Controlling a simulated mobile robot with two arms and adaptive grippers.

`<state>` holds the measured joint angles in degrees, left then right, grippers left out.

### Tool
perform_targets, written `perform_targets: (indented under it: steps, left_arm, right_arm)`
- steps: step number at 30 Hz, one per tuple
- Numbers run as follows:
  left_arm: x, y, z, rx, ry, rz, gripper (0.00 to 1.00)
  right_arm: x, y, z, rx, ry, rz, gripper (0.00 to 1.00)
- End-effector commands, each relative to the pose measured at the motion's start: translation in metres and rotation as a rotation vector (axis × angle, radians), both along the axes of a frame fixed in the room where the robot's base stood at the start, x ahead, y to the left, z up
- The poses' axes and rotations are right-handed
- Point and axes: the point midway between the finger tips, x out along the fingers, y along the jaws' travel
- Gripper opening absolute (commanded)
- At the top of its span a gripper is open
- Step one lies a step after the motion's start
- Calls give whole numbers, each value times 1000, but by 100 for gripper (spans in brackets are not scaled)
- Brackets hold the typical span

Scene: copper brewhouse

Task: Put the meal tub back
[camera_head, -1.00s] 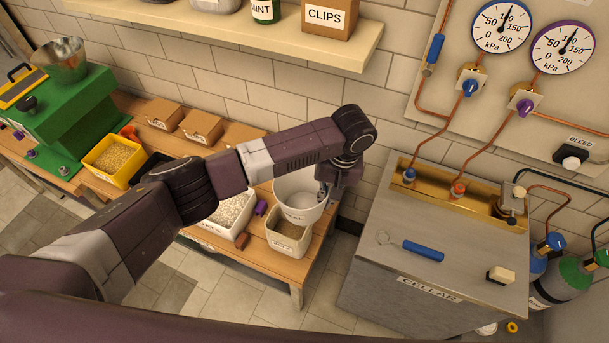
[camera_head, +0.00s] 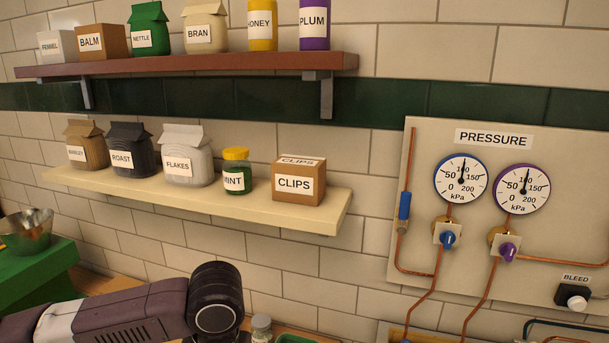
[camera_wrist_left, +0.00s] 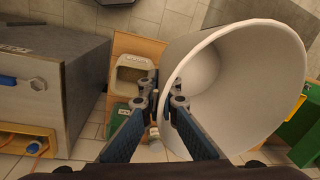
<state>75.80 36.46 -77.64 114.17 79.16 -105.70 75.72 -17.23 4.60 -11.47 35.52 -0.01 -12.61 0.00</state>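The white meal tub (camera_wrist_left: 245,85) fills the right half of the left wrist view, its open mouth turned toward the camera. My left gripper (camera_wrist_left: 163,85) has one finger on each side of the tub's near wall and is shut on it. The inside that shows looks empty, and no label is visible from this side. The tub looks large and close against the bench beneath, but its exact height cannot be told. In the head view the tub and the gripper's fingers are out of frame; only my left arm shows at bottom left. My right gripper is not in view.
A cream lower shelf (camera_head: 215,207) holds several labelled goods, including a clips box (camera_head: 298,183). The gauge board (camera_head: 505,230) is on the right. The wrist view shows a grain bin (camera_wrist_left: 132,80) and green container (camera_wrist_left: 117,122) on the bench, beside the grey cellar cabinet (camera_wrist_left: 75,75).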

Motion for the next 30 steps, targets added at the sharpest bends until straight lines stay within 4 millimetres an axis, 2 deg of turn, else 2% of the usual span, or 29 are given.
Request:
perform_targets:
  steps: [1, 6, 9, 22, 26, 30]
  left_arm:
    - [-11, 12, -4, 2, -5, 1, 0]
    - [-40, 34, 0, 1, -4, -4, 0]
    - [-50, 41, 1, 0, -3, -3, 0]
    - [-54, 43, 0, -1, 1, -4, 0]
    - [-57, 43, -23, -2, 7, -2, 0]
    - [-65, 42, -66, -4, 12, 0, 0]
  right_arm:
    - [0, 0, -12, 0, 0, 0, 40]
    - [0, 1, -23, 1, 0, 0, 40]
    - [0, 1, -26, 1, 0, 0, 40]
    - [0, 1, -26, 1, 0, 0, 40]
    - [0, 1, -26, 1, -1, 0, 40]
    - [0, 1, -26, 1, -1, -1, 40]
